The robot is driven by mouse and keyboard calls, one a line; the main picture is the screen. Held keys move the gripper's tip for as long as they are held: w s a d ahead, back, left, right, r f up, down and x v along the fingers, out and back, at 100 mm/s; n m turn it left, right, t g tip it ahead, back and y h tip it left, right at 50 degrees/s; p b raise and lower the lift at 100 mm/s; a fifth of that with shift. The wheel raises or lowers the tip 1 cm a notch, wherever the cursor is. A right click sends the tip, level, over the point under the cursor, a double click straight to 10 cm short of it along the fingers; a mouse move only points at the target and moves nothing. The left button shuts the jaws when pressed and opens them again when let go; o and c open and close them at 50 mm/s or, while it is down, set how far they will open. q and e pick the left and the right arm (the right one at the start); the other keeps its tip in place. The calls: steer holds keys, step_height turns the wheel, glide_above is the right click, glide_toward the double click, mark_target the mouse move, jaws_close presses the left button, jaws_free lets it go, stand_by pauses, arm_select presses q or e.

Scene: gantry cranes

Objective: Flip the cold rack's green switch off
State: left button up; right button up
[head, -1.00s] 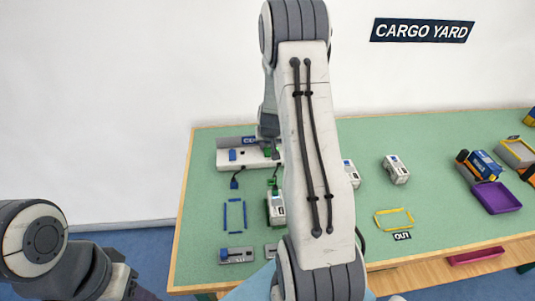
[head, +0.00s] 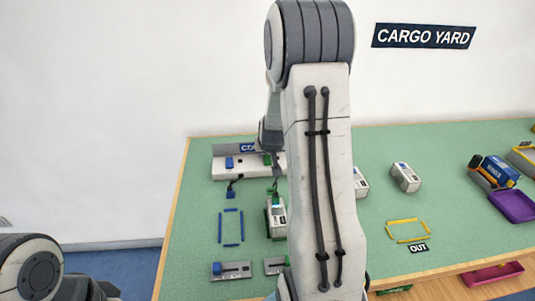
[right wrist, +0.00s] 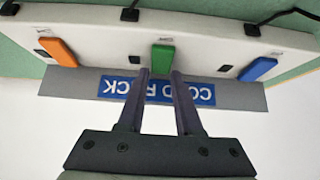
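The cold rack (head: 220,171) is a white box at the back left of the green table, with a blue sign partly hidden by my right arm. In the right wrist view the rack (right wrist: 105,38) appears upside down, with an orange switch (right wrist: 59,51), a green switch (right wrist: 162,59) in the middle and a blue switch (right wrist: 259,69). My right gripper (right wrist: 159,76) is empty, its two fingers apart, with the tips close to the green switch's end; contact cannot be told. In the head view its fingers are hard to make out. My left gripper is out of view.
A cabled white container (head: 276,217) stands in front of the rack, near a blue outline (head: 231,228). Other white containers (head: 405,177), a yellow outline (head: 408,231) and a purple tray (head: 516,206) lie to the right. Black cables run from the rack.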

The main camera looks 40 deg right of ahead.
steer(key=shift+o, duration=1.2)
steer(key=p+v, duration=0.3)
steer(key=v, duration=0.7)
steer(key=shift+s+p, duration=0.25)
steer(key=shift+p, duration=0.15)
steer(key=shift+a+r, duration=0.1)
steer(key=shift+r, duration=0.05)
